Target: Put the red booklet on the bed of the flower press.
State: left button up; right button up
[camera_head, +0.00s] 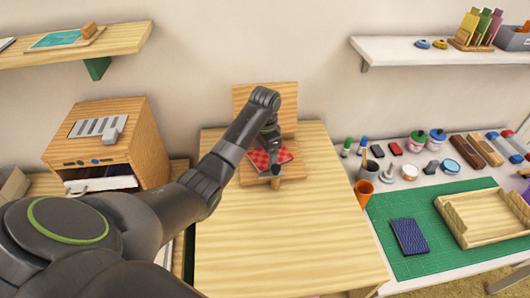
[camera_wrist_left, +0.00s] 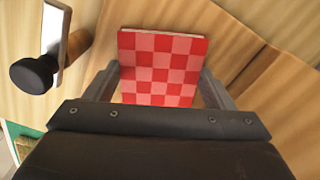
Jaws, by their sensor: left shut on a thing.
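The red booklet (camera_head: 259,159), with a red and pink checked cover, is at the wooden flower press (camera_head: 284,94) on the middle table. The press has a raised board at the back and a low bed (camera_head: 296,172) in front. My left gripper (camera_head: 273,160) is shut on the booklet; in the left wrist view the booklet (camera_wrist_left: 160,68) sits between its two fingers. The booklet is over the bed, but I cannot tell whether it touches it. My gripper and forearm hide part of both. My right gripper is not in view.
The front of the wooden table (camera_head: 290,245) is clear. A wooden cabinet (camera_head: 125,155) stands on the left. On the right table are a green mat (camera_head: 440,260), a blue booklet (camera_head: 409,236), a wooden tray (camera_head: 485,218) and an orange cup (camera_head: 363,191). A black knob (camera_wrist_left: 32,75) shows in the left wrist view.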

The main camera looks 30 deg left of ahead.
aim_at(265, 156)
pick_arm(q)
jog(key=o, duration=1)
jog(key=shift+f, duration=0.1)
notch_tip(265, 156, up, 5)
jog(key=shift+w+f, duration=0.1)
jog(key=shift+r+p, duration=3.4)
jog(key=shift+r, duration=0.4)
jog(key=shift+f, duration=0.1)
